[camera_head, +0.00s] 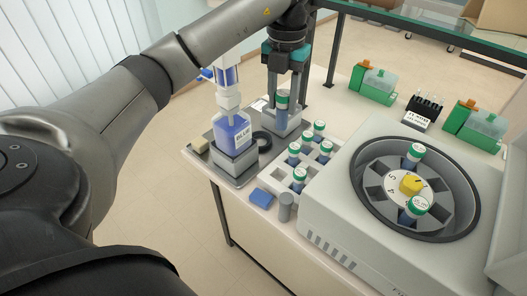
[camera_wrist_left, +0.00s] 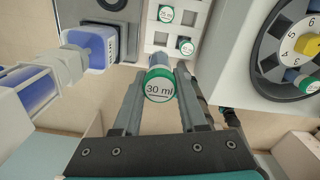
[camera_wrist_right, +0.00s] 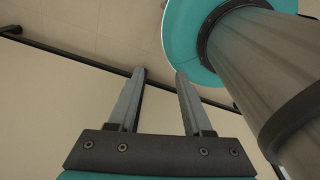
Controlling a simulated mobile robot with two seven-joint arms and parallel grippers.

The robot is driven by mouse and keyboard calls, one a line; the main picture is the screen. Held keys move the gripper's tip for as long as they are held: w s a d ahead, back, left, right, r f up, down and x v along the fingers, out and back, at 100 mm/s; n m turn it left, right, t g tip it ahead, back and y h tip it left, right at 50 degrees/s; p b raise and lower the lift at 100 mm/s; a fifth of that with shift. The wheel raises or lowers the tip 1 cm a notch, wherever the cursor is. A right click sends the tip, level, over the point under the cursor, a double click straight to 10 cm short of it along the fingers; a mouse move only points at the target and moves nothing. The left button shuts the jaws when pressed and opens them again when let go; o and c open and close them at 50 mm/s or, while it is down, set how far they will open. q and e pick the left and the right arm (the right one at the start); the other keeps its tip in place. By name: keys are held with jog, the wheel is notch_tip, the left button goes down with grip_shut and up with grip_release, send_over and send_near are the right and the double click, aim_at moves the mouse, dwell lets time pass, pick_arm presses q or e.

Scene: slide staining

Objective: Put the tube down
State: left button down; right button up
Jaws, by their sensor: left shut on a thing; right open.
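The tube (camera_head: 282,110) has a green cap and blue contents. My left gripper (camera_head: 284,92) is shut on it and holds it upright, near a small grey block (camera_head: 291,130) on the metal tray. I cannot tell whether the tube touches that block. In the left wrist view the cap of the tube (camera_wrist_left: 160,85) reads "30 ml" and lies between the fingers (camera_wrist_left: 161,92). A white rack (camera_head: 301,165) with several green-capped tubes stands in front and to the right. My right gripper (camera_wrist_right: 162,85) is open and empty, in the right wrist view only.
A bottle labelled BLUE (camera_head: 232,133) stands left of the tube on a metal tray (camera_head: 236,180). A centrifuge (camera_head: 340,235) with green-capped tubes in its rotor fills the right. A blue block (camera_head: 262,198) and a grey cylinder (camera_head: 286,207) are near the front edge.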

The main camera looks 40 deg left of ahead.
aim_at(282, 131)
pick_arm(q)
jog(key=f, duration=0.6)
jog(key=shift+s+d+f, duration=0.15)
jog(key=shift+d+f, duration=0.05)
jog(key=shift+f, duration=6.4)
pick_arm(e)
jog(key=shift+s+d+f, duration=0.3)
jog(key=shift+s+d, duration=0.05)
jog(key=shift+s, duration=0.2)
pick_arm(q)
jog(key=shift+f+b, duration=0.4)
jog(key=shift+b, duration=0.1)
jog(key=shift+c, duration=2.3)
grip_release()
pick_arm(e)
jog(key=shift+d+f, duration=0.25)
jog(key=shift+f, duration=0.05)
